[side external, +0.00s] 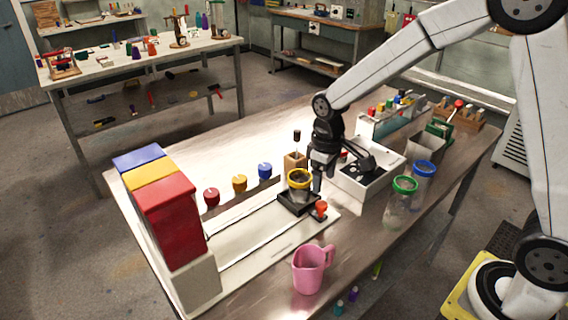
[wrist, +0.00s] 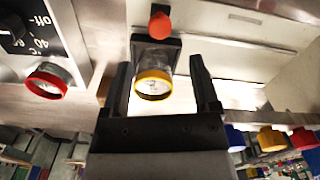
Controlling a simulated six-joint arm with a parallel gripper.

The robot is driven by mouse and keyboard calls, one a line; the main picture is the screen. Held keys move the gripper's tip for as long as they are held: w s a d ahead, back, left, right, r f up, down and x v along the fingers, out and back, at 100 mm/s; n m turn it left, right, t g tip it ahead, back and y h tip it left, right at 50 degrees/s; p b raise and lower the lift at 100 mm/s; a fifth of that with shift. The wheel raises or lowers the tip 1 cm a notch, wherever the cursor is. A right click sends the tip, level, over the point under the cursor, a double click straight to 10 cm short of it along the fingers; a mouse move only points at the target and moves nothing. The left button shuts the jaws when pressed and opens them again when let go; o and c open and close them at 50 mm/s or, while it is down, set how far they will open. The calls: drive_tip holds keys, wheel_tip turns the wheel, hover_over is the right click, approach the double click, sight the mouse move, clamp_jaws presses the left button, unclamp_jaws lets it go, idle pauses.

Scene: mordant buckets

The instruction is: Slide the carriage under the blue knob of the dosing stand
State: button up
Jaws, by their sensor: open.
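The carriage (side external: 292,206) is a small black plate at the right end of the pale rail bed (side external: 255,236). A yellow-rimmed clear cup (side external: 299,184) stands upright on it, and an orange-red handle (side external: 320,208) sticks up at its front. The dosing stand (side external: 170,210) has red, yellow and blue tanks at the left. Its red knob (side external: 211,196), yellow knob (side external: 239,183) and blue knob (side external: 265,171) run rightward; the carriage is right of the blue one. My gripper (side external: 318,184) is open just right of the cup. In the wrist view, the cup (wrist: 154,86) shows between the fingers, and the handle (wrist: 160,25) beyond.
A pink jug (side external: 311,268) stands at the front edge of the bench. A white appliance (side external: 366,178) is close right of my gripper. Jars with green (side external: 404,185) and blue (side external: 424,168) rims stand farther right. A wooden block with a tool (side external: 295,160) is behind the carriage.

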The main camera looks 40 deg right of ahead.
sight(322, 203)
drive_tip(key=shift+f, duration=3.65)
clamp_jaws()
